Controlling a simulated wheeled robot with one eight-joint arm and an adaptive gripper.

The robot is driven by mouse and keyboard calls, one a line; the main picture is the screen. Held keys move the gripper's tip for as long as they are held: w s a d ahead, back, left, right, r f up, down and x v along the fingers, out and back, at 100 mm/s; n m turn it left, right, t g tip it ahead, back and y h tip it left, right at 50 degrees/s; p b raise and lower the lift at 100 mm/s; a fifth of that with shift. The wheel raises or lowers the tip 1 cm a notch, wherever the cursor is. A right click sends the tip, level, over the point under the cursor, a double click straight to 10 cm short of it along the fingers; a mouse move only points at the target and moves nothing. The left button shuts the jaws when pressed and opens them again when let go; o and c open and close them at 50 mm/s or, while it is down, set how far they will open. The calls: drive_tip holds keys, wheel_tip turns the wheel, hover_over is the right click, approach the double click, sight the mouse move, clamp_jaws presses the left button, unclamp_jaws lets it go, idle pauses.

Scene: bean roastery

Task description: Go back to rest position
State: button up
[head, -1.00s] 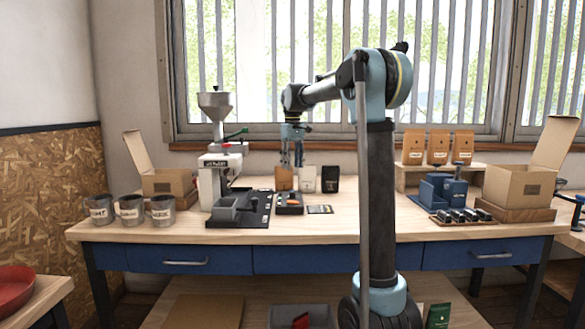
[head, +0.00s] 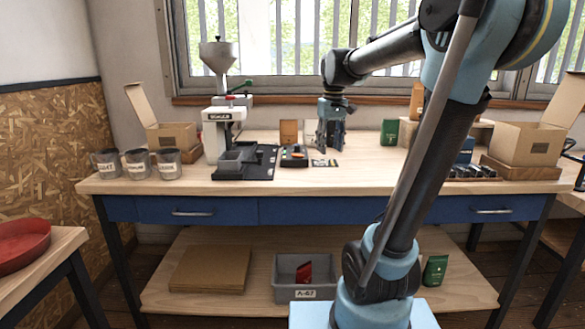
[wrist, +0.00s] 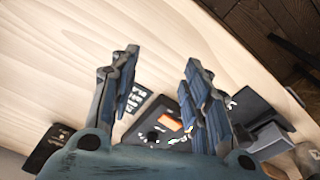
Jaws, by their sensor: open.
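My gripper (head: 330,148) hangs fingers-down over the middle of the workbench, at the end of my bent arm. In the wrist view my gripper (wrist: 160,65) has its two fingers spread, with nothing between them but bare wood and dark items beyond. A small black scale-like device with an orange part (head: 293,157) lies left of my gripper, and a dark printed card (head: 324,163) lies below it. My gripper hides part of what stands behind it.
A grinder (head: 218,130) stands left on the workbench (head: 370,172), beside several labelled cups (head: 138,165). A brown bag (head: 288,132) stands behind the device; a green bag (head: 390,132) stands right. Open cardboard boxes stand at both ends. A grey bin (head: 306,279) sits on the lower shelf.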

drive_tip(key=s+d+f+m, duration=0.2)
drive_tip(key=s+d+f, duration=0.1)
drive_tip(key=s+f, duration=0.8)
drive_tip(key=s+d+f+m+t, duration=0.1)
drive_tip(key=s+d+f+m, duration=0.1)
drive_tip(key=s+f, duration=0.9)
drive_tip(key=shift+s+d, duration=0.45)
drive_tip(key=shift+d, duration=0.3)
drive_tip(key=shift+f, duration=0.1)
drive_tip(key=shift+w+f, duration=0.2)
drive_tip(key=shift+w, duration=0.3)
